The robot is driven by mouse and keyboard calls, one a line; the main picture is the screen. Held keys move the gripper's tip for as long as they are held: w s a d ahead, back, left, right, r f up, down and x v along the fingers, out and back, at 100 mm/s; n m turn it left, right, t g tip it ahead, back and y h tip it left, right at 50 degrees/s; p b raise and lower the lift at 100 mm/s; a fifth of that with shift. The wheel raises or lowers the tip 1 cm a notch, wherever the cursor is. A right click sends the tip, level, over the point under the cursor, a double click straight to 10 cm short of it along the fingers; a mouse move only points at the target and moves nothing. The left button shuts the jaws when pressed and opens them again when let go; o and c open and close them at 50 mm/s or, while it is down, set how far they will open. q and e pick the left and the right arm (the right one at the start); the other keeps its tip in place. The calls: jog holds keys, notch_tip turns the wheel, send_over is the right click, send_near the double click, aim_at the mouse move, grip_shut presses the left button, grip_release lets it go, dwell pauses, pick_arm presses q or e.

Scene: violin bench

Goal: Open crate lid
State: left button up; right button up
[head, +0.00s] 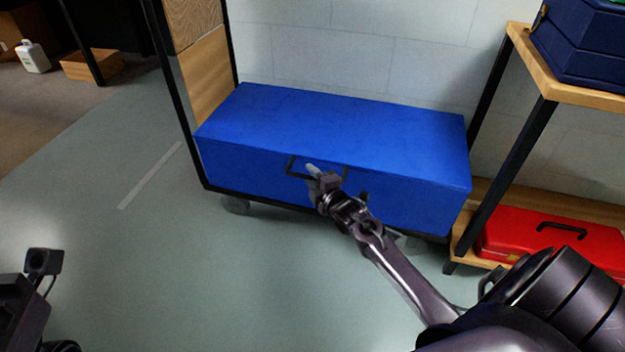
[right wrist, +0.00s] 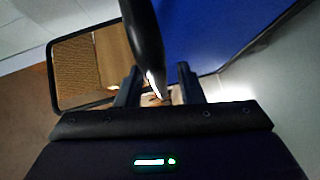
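The blue crate (head: 335,120) stands low against the wall, its lid down flat. A dark bar handle (head: 293,167) sits on the crate's front face, partly hidden by my right gripper. My right gripper (head: 319,174) is at this handle, in front of the crate. In the right wrist view, my right gripper's fingers (right wrist: 159,88) stand apart, with a dark bar, seemingly the handle (right wrist: 147,40), running between them. Gaps show on both sides of the bar. Part of my left gripper (head: 42,263) shows at the lower left, too cut off to read its fingers.
Black frame posts stand at both sides of the crate. At right, a wooden shelf (head: 535,70) carries a dark blue case (head: 590,50), with a red toolbox (head: 540,240) below. The floor (head: 200,270) left and front is clear.

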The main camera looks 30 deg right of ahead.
jog(key=shift+c, duration=0.2)
grip_shut()
jog(key=shift+r, duration=0.1)
